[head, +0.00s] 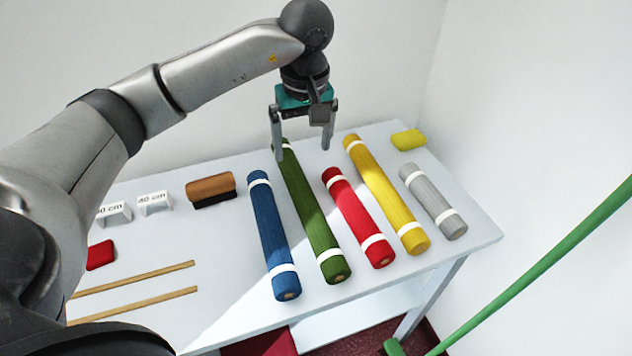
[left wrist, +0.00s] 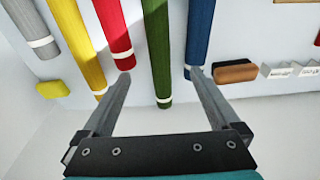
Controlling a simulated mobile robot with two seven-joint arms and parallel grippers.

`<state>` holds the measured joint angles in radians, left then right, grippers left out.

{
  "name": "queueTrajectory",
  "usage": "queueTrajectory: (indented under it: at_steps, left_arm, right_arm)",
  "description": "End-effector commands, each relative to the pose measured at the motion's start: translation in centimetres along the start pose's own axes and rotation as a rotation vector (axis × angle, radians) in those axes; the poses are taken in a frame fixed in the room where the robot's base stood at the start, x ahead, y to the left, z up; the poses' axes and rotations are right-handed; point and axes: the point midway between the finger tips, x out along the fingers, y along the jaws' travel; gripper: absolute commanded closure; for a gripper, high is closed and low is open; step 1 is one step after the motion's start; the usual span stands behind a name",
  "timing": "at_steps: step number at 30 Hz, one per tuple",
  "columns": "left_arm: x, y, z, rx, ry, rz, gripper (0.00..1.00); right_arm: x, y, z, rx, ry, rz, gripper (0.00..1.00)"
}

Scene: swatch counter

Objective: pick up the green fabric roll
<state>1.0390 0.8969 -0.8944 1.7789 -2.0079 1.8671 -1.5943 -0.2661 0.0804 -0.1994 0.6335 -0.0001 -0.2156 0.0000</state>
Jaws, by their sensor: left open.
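The green fabric roll (head: 313,217) lies on the white table between the blue roll (head: 270,228) and the red roll (head: 355,212), with a white band near each end. My left gripper (head: 303,146) is open and empty over the far end of the green roll, and one finger hides part of that end in the head view. In the left wrist view the green roll (left wrist: 158,50) runs down between the two open fingers (left wrist: 158,72). The fingertips appear near the red and blue rolls' far ends. I cannot tell the gripper's exact height. My right gripper is not in view.
A yellow roll (head: 385,195) and a grey roll (head: 433,202) lie to the right. A yellow block (head: 408,139), a brown brush (head: 210,187), a red pad (head: 100,255) and wooden strips (head: 133,305) are on the table (head: 225,260). A wall stands close behind.

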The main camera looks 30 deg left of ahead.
Motion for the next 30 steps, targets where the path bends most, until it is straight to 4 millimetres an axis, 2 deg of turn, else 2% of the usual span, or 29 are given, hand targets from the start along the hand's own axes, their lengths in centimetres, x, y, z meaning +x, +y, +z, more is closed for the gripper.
queueTrajectory:
  at_steps: [6,10,15,21,30]
  left_arm:
    - [4.3,-0.1,0.2,0.0,-0.007,-0.005,0.04]
    - [7.0,0.0,0.2,0.0,-0.005,-0.003,0.04]
    - [9.3,0.1,0.2,0.0,-0.005,0.0,0.04]
    - [10.5,0.2,0.3,0.0,-0.004,0.0,0.04]
    - [14.6,0.6,0.6,0.0,-0.005,0.0,0.04]
  right_arm:
    - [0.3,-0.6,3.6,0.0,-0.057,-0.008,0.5]
    - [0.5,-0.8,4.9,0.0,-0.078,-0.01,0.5]
    - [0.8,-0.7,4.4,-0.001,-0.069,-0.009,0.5]
    - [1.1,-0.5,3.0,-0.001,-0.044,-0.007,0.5]
    - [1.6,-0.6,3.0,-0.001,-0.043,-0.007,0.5]
